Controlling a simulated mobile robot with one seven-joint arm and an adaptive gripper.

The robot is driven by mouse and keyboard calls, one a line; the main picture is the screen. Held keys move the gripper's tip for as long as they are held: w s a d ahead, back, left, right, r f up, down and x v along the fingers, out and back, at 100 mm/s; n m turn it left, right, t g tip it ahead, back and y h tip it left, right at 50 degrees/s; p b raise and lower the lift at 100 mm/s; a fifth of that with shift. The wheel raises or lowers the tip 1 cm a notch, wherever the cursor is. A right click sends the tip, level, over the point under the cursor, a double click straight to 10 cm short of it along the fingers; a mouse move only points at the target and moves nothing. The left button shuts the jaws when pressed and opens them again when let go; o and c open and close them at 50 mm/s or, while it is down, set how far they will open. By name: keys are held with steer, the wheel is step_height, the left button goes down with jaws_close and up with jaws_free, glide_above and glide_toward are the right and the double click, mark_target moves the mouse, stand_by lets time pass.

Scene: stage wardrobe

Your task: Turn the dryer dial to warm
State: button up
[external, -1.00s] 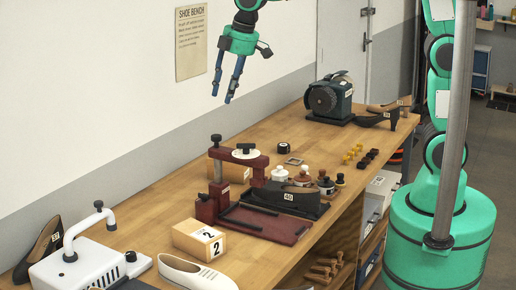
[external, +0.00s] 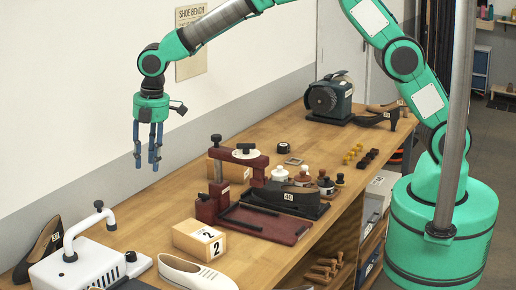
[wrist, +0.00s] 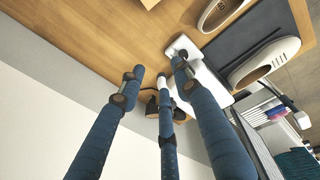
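The white dryer (external: 78,270) stands at the near left end of the bench, with a bent white pipe (external: 80,227) rising from it. A small dark knob (external: 130,256) on its right side looks like the dial; its setting is too small to read. My gripper (external: 147,163) hangs in the air above and beyond the dryer, fingers pointing down, spread and empty. In the wrist view, the blue fingers (wrist: 158,70) are apart, and part of the white dryer (wrist: 212,82) shows behind them.
White shoes (external: 195,272), a wooden box (external: 199,240) marked 2 and a dark red press (external: 265,220) stand right of the dryer. A dark shoe (external: 38,245) stands behind it by the wall. Bare bench (external: 150,215) lies below my gripper.

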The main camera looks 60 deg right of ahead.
mark_target(131, 253)
steer(key=a+f+n+p, duration=0.1)
steer(key=a+f+n, duration=0.2)
steer(key=a+f, duration=0.7)
steer(key=shift+w+a+f+g, duration=0.15)
steer(key=shift+w+f+g, duration=0.25)
steer(key=shift+f, duration=0.5)
steer(key=shift+f, duration=0.15)
steer(key=f, duration=1.3)
steer(key=shift+w+f+p, duration=0.25)
steer(key=shift+w+p, duration=0.1)
steer(key=shift+p, duration=0.05)
jaws_close()
